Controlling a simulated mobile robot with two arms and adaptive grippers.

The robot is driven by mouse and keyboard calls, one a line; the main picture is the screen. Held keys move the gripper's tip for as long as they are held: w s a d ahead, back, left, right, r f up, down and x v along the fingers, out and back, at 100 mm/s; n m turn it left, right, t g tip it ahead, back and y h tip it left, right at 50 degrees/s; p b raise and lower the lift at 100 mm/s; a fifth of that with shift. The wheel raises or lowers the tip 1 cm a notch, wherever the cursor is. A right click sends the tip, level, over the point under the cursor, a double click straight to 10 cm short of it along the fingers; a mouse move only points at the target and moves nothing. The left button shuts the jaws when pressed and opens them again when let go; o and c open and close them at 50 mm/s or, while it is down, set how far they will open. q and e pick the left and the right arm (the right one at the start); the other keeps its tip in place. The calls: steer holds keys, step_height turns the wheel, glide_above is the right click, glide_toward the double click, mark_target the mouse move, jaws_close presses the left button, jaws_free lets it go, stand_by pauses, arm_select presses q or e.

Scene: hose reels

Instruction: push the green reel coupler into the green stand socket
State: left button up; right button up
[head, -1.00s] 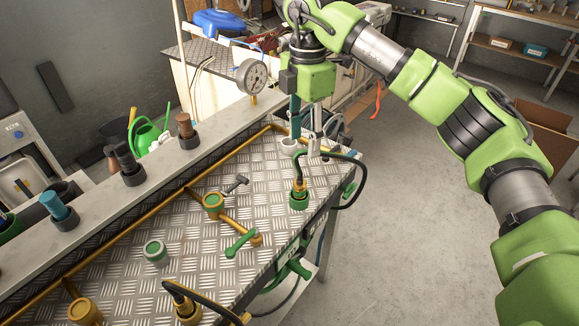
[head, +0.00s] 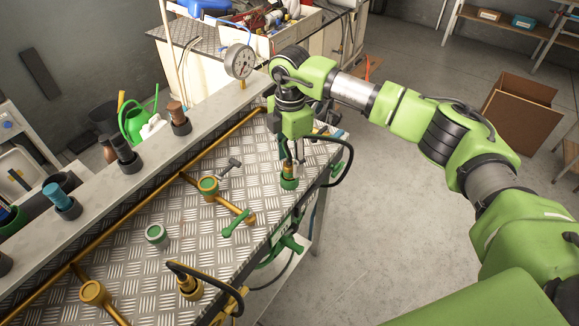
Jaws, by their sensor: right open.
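The green reel coupler (head: 288,168) is a brass plug on a black hose. It stands upright in a green collar (head: 289,183) near the plate's right edge. My right gripper (head: 293,158) points down at the coupler with open jaws. One pale finger shows beside the coupler; the other is hidden, and I cannot tell whether they touch it. Two green-rimmed round fittings are in view: a loose-standing cup (head: 157,236) and a brass pipe fitting (head: 208,186). I cannot tell which of these, or the collar, is the stand socket. My left gripper is out of view.
A green-handled valve lever (head: 236,223) and a grey T-handle (head: 229,166) rise from the checkered plate (head: 205,242). A second brass coupler (head: 189,287) with a black hose is at the front. A gauge (head: 239,61) stands behind. The hose loops beyond the right edge.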

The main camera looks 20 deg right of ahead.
steer(key=shift+w+f, duration=0.1)
steer(key=shift+f, duration=0.5)
jaws_close()
steer(key=shift+r, duration=0.1)
